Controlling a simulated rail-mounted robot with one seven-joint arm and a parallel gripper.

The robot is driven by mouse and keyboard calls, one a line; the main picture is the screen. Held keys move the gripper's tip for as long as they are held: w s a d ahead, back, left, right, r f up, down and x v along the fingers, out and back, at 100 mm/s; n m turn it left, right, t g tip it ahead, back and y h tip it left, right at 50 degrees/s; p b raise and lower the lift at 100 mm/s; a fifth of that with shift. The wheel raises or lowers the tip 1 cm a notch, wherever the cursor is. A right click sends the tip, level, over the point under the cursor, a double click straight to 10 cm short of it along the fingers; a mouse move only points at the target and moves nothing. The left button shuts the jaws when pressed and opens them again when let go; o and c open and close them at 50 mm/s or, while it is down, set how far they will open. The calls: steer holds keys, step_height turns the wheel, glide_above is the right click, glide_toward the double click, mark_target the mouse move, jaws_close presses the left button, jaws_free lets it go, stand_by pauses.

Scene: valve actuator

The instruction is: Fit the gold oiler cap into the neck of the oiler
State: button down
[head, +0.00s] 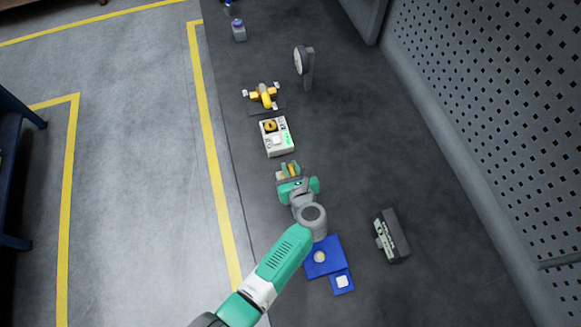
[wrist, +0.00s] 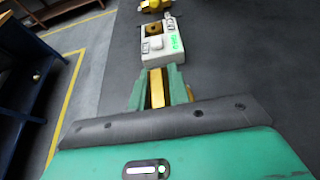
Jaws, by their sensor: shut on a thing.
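My gripper (head: 289,171) is shut on a gold piece, which I take to be the gold oiler cap (wrist: 157,88). In the wrist view the cap shows as a narrow upright gold strip between the two green fingers. A white box (head: 277,138) with green markings lies just beyond the fingertips, apart from the cap. On its far part is a gold ring (head: 270,125) with a dark middle, also seen in the wrist view (wrist: 153,29). I cannot tell for sure whether this is the oiler's neck. The cap's lower end is hidden.
A yellow valve-like part (head: 263,95) lies beyond the box, with a round gauge (head: 300,61) to its right. A blue mat (head: 325,258) with pale pieces and a dark device (head: 392,236) lie nearer. A small bottle (head: 238,31) stands far back. The dark surface right of the box is clear.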

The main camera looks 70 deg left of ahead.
steer(key=shift+f+b, duration=0.6)
steer(key=shift+f, duration=0.2)
steer(key=c, duration=1.3)
jaws_free()
steer(key=shift+o, duration=0.2)
steer(key=p+v, duration=0.1)
steer(key=v, duration=0.6)
steer(key=shift+d+r, duration=0.2)
steer(key=shift+d, duration=0.15)
